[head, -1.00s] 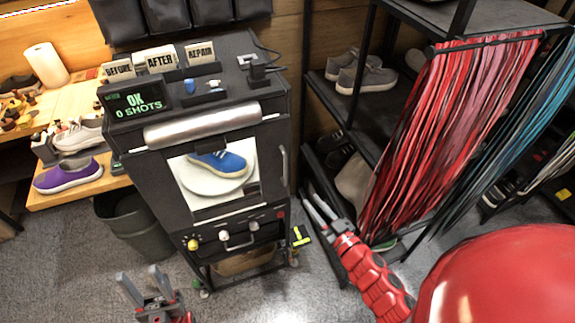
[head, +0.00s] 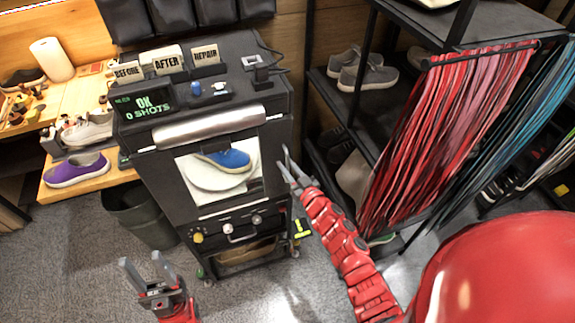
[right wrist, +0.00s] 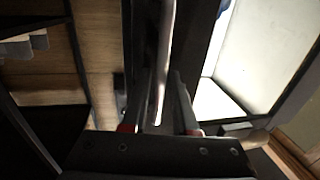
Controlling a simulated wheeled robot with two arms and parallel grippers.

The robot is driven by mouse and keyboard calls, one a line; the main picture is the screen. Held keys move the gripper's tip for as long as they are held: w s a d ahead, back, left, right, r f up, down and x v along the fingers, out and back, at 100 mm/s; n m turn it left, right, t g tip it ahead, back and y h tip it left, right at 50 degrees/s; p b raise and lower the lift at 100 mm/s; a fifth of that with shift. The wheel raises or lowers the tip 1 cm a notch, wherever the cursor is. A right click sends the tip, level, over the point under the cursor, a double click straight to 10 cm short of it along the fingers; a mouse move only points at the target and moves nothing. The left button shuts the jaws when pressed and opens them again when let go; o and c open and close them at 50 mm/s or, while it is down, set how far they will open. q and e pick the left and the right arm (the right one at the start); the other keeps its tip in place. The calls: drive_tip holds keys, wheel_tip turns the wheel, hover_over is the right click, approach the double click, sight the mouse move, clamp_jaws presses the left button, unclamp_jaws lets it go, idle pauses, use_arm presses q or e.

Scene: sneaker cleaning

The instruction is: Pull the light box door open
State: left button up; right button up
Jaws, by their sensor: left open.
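The light box (head: 165,190) is a black cabinet, and its front door (head: 215,212) looks shut. A blue sneaker (head: 224,159) on a white round plate (head: 205,178) shows through its window. The door's upright bar handle (right wrist: 164,60) is between the fingers of my right gripper (right wrist: 160,100) in the right wrist view, with gaps visible beside it. In the head view my right gripper (head: 286,160) is at the door's right edge and hides most of the handle. My left gripper (head: 148,269) is open and empty, low in front of the box.
A dark bin (head: 140,215) stands left of the box, below a wooden bench with a purple shoe (head: 77,170). A black rack (head: 350,115) with grey shoes and hanging red laces (head: 430,130) stands close on the right. Floor in front is clear.

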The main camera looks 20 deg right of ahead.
clamp_jaws()
idle(1.4)
